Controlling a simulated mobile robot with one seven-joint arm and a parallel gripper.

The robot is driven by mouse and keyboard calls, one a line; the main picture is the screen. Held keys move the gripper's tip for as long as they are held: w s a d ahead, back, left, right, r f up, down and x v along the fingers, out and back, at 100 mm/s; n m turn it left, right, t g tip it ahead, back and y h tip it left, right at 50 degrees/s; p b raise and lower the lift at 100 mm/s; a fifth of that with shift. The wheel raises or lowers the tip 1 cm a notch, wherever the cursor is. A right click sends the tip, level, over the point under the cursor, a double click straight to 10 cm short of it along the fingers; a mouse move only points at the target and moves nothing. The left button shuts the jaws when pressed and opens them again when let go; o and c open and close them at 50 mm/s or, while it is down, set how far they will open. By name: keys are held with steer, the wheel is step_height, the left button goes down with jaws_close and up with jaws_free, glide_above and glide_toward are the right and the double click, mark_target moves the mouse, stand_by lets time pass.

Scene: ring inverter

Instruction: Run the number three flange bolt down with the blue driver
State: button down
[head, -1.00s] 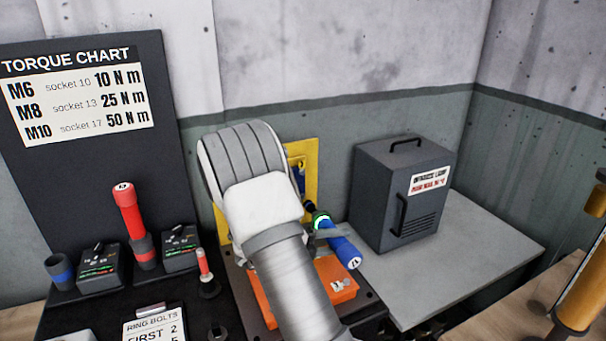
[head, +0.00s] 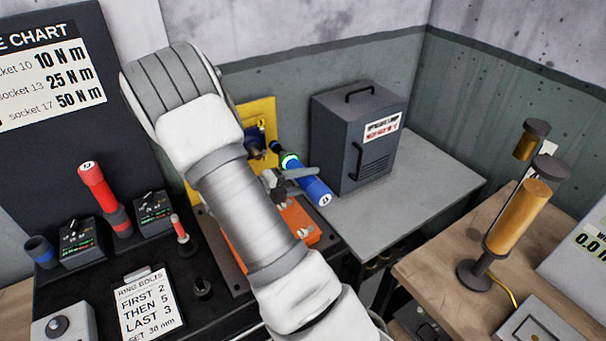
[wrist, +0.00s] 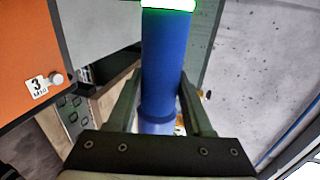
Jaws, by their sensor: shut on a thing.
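My gripper (head: 287,178) is shut on the blue driver (head: 313,188), which has a glowing green ring. In the wrist view the driver's blue body (wrist: 165,70) lies between the two fingers. In the head view its dark tip points up and left toward the yellow plate (head: 268,112), which carries a dark blue part (head: 254,142). I cannot tell whether the tip touches anything. The number three flange bolt cannot be made out; my arm hides much of the plate.
A dark grey cabinet (head: 345,150) stands close right of the driver on a grey bench (head: 430,180). A red driver (head: 98,188) stands at left. A card (head: 146,304) reads "First 2, then 5, last 3, set 30 nm". An amber-cylinder stand (head: 518,215) is at right.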

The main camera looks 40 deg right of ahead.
mark_target(281, 159)
steer(key=shift+s+r, duration=0.15)
steer(key=shift+r, duration=0.3)
steer(key=shift+f, duration=0.1)
steer(key=shift+w+d+b, duration=0.2)
steer(key=shift+w+b, duration=0.7)
steer(key=shift+w, duration=2.2)
steer(key=shift+b, duration=0.45)
steer(key=shift+w+r+b, duration=0.2)
steer(key=shift+w+b, duration=0.3)
steer(key=shift+w, duration=0.85)
stand_by(1.5)
